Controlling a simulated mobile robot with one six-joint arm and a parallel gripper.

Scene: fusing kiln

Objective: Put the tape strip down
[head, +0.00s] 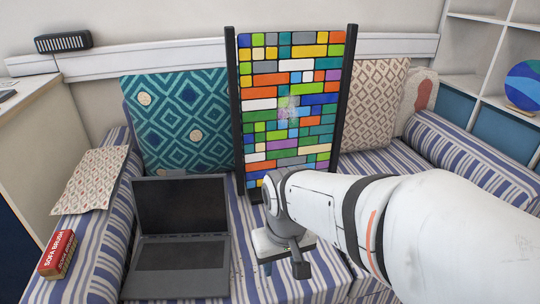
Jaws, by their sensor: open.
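My gripper (285,264) is in the lower middle of the head view, over the striped sofa seat to the right of the laptop. Its jaws point down and are apart, and I see nothing held between them. A whitish piece (266,243) shows behind the gripper, partly hidden by it; I cannot tell what it is. I cannot make out a tape strip for certain. A colourful stained-glass panel (290,80) stands upright in a black frame behind my gripper. It has a pale, crack-like patch (289,109) near its middle.
An open laptop (181,252) sits on the striped sofa (108,240). A red sofa brush box (58,255) and a patterned cloth (92,180) lie on the left armrest. A teal cushion (180,120) and a beige cushion (372,105) flank the panel. Shelves (480,65) stand at right.

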